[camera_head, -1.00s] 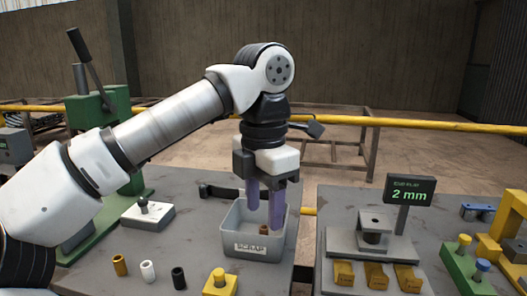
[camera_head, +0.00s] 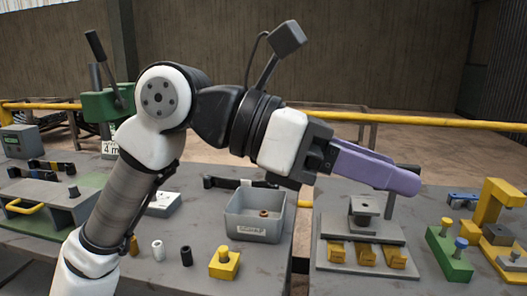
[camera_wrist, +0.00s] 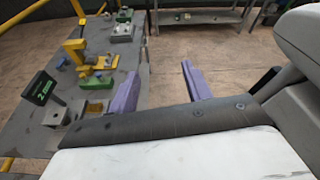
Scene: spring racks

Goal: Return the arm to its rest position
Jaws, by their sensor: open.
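My gripper (camera_head: 372,170) is raised above the tables and points to the right in the head view, with its purple fingers out over the right table. In the wrist view its two purple fingers (camera_wrist: 160,88) stand wide apart with nothing between them. My arm is folded, its elbow up at the left of the head view. The grey scrap bin (camera_head: 247,229) stands below and to the left of the gripper. A small brown ring (camera_head: 264,213) lies inside the bin.
Black, white and brass bushings and a yellow block (camera_head: 224,264) stand in front of the bin. The right table holds a grey press fixture (camera_head: 362,232), a green block (camera_head: 449,254) and a yellow clamp (camera_head: 490,215). A yellow rail (camera_head: 440,122) runs behind. Open floor shows beyond.

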